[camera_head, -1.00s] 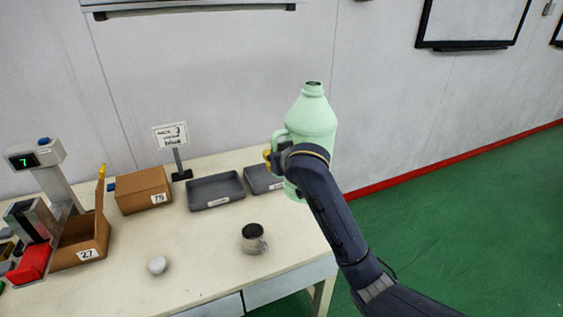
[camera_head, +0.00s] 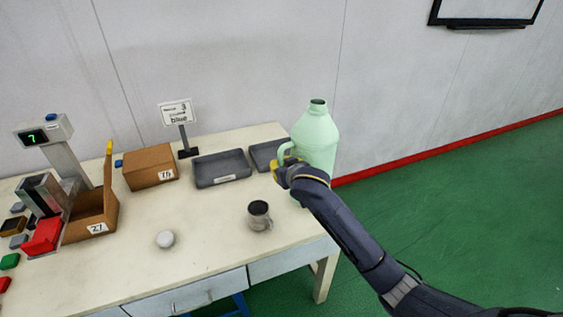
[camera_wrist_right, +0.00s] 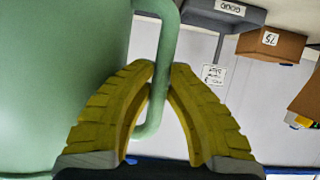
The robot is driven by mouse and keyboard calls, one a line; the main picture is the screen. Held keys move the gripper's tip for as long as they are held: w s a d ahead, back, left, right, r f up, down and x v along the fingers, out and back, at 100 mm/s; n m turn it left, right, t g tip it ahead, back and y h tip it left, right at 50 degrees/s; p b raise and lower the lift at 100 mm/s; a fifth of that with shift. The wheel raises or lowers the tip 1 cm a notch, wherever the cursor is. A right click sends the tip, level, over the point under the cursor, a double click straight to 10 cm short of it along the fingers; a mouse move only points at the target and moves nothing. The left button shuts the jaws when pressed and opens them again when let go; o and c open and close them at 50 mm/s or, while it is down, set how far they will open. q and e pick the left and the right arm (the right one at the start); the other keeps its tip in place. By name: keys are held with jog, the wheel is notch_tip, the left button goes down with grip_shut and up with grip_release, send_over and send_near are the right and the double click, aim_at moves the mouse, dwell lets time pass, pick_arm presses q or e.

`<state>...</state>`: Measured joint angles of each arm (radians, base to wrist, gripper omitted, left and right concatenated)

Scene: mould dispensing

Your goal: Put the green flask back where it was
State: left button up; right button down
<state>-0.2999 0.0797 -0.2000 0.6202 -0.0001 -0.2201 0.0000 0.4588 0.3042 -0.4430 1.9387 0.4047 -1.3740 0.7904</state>
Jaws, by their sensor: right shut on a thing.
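The green flask (camera_head: 317,138) is a pale green jug with a dark open mouth and a side handle. It is upright at the right end of the table in the head view. My right gripper (camera_head: 283,172) is shut on the flask's handle. In the right wrist view the yellow fingers (camera_wrist_right: 160,90) close around the handle (camera_wrist_right: 166,50), and the flask's body (camera_wrist_right: 60,80) fills the left side. The arm hides the flask's base, so I cannot tell whether it touches the table. My left gripper is not in view.
Two grey trays (camera_head: 222,182) lie at the back of the table (camera_head: 190,270), one partly behind the flask. Cardboard boxes (camera_head: 150,180), a sign (camera_head: 177,112) and a display device (camera_head: 44,131) are further left.

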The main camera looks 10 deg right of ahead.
jog(key=shift+f, duration=1.8)
jog(key=c, duration=1.8)
grip_release()
jog(key=shift+f, duration=0.2)
jog(key=o, duration=0.4)
jog(key=shift+r, duration=0.1)
jog(key=v, duration=1.2)
